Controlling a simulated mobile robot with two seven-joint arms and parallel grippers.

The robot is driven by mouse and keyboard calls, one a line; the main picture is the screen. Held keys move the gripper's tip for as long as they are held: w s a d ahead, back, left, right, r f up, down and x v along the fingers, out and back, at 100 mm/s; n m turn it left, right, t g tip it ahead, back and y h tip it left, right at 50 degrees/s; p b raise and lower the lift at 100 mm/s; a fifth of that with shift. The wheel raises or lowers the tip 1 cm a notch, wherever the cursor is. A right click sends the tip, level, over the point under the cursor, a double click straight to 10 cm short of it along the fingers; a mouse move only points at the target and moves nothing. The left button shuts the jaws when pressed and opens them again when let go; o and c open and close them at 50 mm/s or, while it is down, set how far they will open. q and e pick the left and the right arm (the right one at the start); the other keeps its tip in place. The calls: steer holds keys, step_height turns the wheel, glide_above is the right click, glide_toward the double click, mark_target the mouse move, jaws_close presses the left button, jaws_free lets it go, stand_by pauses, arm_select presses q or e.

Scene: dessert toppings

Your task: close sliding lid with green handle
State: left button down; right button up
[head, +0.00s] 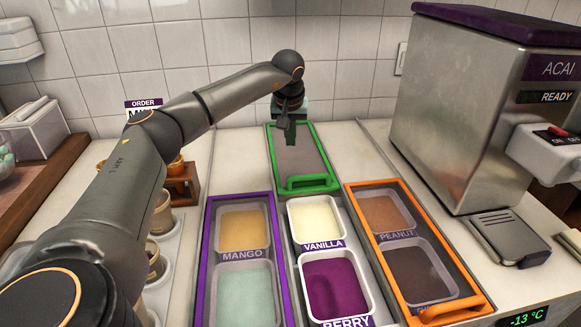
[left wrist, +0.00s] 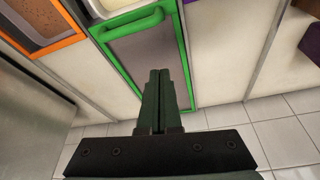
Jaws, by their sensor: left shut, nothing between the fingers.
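The sliding lid (head: 296,158) has a green frame and a grey translucent panel. It lies behind the white vanilla tub (head: 316,220) and the berry tub (head: 336,287), which are both uncovered. Its green handle (head: 307,182) is at its near end. In the left wrist view the lid panel (left wrist: 142,56) and the handle (left wrist: 130,24) show beyond my fingers. My left gripper (head: 290,140) is shut and empty, pointing down over the far part of the lid. Its closed fingers show in the left wrist view (left wrist: 160,75); I cannot tell if they touch the panel. My right gripper is out of view.
A purple-framed lid (head: 209,250) covers the mango side at left, and an orange-framed lid (head: 364,235) covers the peanut side at right. A steel acai machine (head: 455,110) stands at right. Cups in a rack (head: 160,215) stand at left. A tiled wall is close behind.

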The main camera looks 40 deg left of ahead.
arm_select(q)
steer(key=x, duration=0.9)
steer(key=shift+s+a+f, duration=0.1)
steer(key=shift+a+f, duration=0.15)
steer(key=shift+f, duration=0.1)
steer(key=shift+s+d+f, duration=0.25)
steer(key=shift+s+d, duration=0.9)
steer(key=shift+s, duration=0.3)
steer(key=shift+d, duration=0.1)
steer(key=shift+s+p, duration=0.1)
steer(key=shift+p, duration=0.2)
